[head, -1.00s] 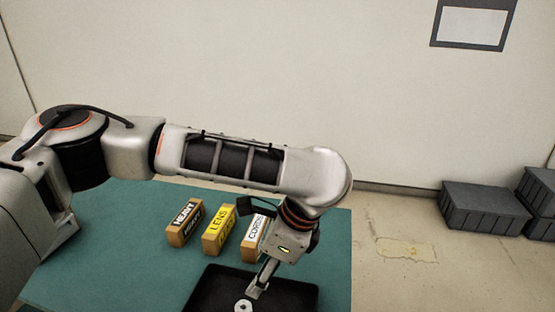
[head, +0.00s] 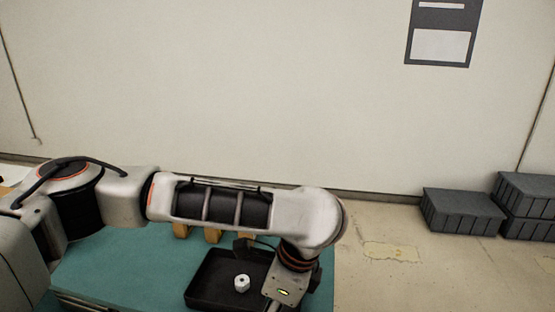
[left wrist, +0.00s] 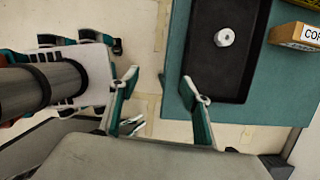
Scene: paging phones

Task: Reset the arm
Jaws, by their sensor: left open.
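My left arm reaches across the head view from the left, and its gripper hangs by the right side of the black tray, with the fingertips cut off at the bottom edge. The left wrist view shows the left gripper (left wrist: 160,92) open and empty, its two fingers wide apart beside the table edge. A small white piece with a hole (head: 242,283) lies in the black tray (head: 204,276). The piece (left wrist: 224,38) and tray (left wrist: 235,88) also show in the left wrist view, apart from the fingers. My right gripper is not in view.
The tray sits on a teal table (head: 120,265). Several labelled boxes (head: 213,236) stand behind it, mostly hidden by my arm; one box (left wrist: 290,33) shows in the left wrist view. Dark grey crates (head: 460,211) stand on the floor at right. Floor right of the table is clear.

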